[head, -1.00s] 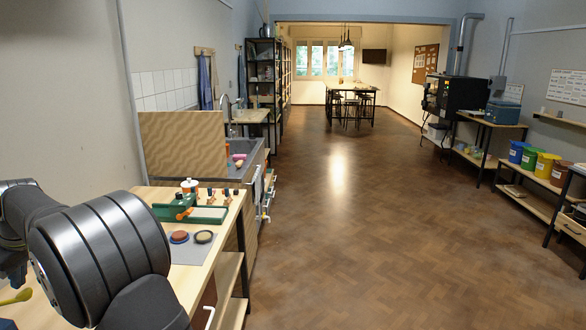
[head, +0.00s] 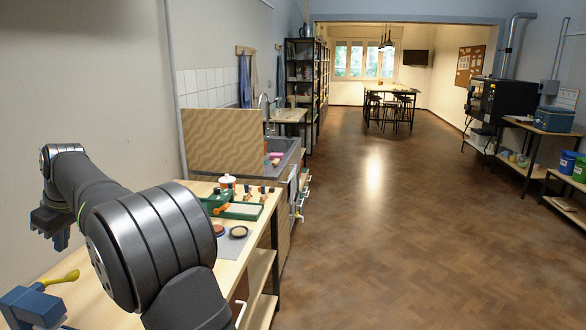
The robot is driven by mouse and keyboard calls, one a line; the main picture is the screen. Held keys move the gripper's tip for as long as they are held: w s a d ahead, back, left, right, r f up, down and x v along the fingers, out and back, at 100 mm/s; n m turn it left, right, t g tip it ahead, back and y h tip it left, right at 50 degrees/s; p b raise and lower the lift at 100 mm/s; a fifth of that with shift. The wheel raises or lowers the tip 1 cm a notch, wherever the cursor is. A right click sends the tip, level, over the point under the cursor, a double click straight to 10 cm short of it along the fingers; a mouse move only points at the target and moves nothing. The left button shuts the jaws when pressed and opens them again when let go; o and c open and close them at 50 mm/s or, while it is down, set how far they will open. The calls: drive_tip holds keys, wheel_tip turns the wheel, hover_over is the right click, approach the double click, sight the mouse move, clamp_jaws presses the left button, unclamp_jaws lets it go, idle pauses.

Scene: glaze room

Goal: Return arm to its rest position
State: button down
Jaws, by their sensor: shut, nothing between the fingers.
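My arm rises at the left front of the head view, over the wooden worktop (head: 254,262). My gripper (head: 61,242) hangs at its far end at the left, pointing down beside the pale wall. Its fingers are small and dark, shut, with nothing seen between them. It appears to be above the worktop and apart from the things on it. My large dark arm joint hides part of the worktop.
A green tray (head: 240,211), a white-and-orange pot (head: 227,182) and a pale round dish (head: 239,231) stand farther along. The wood floor (head: 400,230) at right is clear.

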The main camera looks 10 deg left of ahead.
sight(73, 273)
drive_tip(key=shift+f, duration=3.1)
drive_tip(key=c, duration=1.7)
unclamp_jaws()
drive_tip(key=shift+s+d+r, duration=0.1)
drive_tip(key=shift+d, duration=0.05)
drive_tip(key=o, duration=1.7)
drive_tip(key=s+d+r, duration=0.2)
drive_tip(key=s+d, duration=0.4)
drive_tip(key=d, duration=0.2)
drive_tip(key=shift+s+r, duration=0.15)
drive_tip(key=shift+s, duration=0.25)
drive_tip(key=x, duration=1)
drive_tip(key=shift+d, duration=0.15)
drive_tip(key=shift+s+r, duration=0.1)
drive_tip(key=v, duration=1)
